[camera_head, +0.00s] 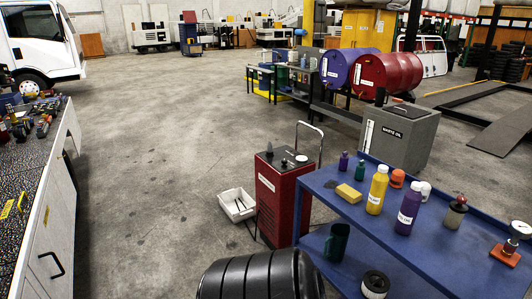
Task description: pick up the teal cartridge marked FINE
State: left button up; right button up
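I cannot make out a teal cartridge marked FINE in the head view. A small green bottle (360,171) stands at the left back of the blue cart (330,190), too small to read any marking. A small purple bottle (343,161) is beside it. A yellow bottle (376,194) and a larger purple bottle (408,212) with white labels stand upright on the cart top. Neither of my grippers is in view.
A workbench (40,205) with small tools runs along the left. A red machine (279,200) stands left of the cart, with a white tray (237,204) on the floor. A black ribbed round object (255,278) fills the bottom middle. The central floor is clear.

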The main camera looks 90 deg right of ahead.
aim_at(360, 168)
jog(key=l+z, duration=0.2)
jog(key=z, duration=3.35)
